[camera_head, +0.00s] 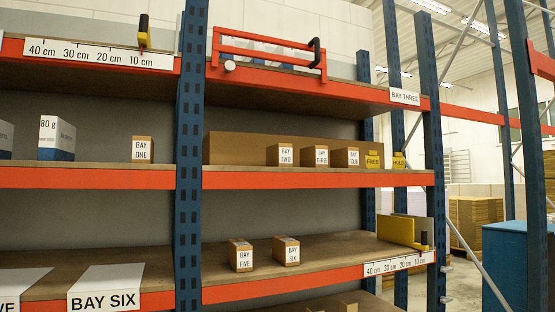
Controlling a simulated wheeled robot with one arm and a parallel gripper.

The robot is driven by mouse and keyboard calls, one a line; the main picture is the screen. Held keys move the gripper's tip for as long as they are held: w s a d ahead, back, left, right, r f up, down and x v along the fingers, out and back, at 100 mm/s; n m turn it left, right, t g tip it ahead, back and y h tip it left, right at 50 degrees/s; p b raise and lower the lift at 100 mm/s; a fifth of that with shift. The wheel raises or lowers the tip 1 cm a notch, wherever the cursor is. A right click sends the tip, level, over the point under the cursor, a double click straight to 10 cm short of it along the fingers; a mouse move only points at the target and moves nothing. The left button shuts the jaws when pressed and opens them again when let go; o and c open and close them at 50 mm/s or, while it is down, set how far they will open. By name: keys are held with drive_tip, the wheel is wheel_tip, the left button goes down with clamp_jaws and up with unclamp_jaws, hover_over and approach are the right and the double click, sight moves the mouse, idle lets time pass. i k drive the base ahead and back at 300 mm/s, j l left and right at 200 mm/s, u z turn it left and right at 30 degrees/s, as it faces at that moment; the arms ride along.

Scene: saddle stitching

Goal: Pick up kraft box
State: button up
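Several small kraft-brown boxes with white labels stand upright on the rack. On the middle shelf are the BAY ONE box (142,150), BAY TWO box (280,154), BAY THREE box (315,156) and BAY FOUR box (346,157). On the lower shelf are the BAY FIVE box (240,255) and BAY SIX box (286,251). A long plain brown box or block (235,148) lies behind the middle-shelf boxes, partly hidden by them. I cannot tell which one is the kraft box named. My gripper is not in view.
A blue upright (189,150) divides the bays. Yellow FREE (373,160) and HOLD (399,161) tags stand at the middle shelf's right end. A yellow stop (398,229) and ruler (400,263) are at the lower shelf's right. A white-blue 80 g pack (57,138) stands left.

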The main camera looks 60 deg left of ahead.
sight(142, 147)
drive_tip(key=k+u, duration=0.15)
drive_tip(key=u, duration=0.3)
drive_tip(key=k+j+u, duration=0.1)
drive_tip(key=u, duration=0.35)
drive_tip(key=j+u, duration=0.25)
drive_tip(key=u, duration=0.2)
drive_tip(key=k+j+u, duration=0.15)
drive_tip(key=u, duration=0.3)
drive_tip(key=k+j+u, duration=0.2)
drive_tip(key=j, duration=0.55)
drive_tip(key=j+u, duration=0.2)
drive_tip(key=j, duration=0.55)
drive_tip(key=i, duration=0.95)
drive_tip(key=j+z, duration=0.05)
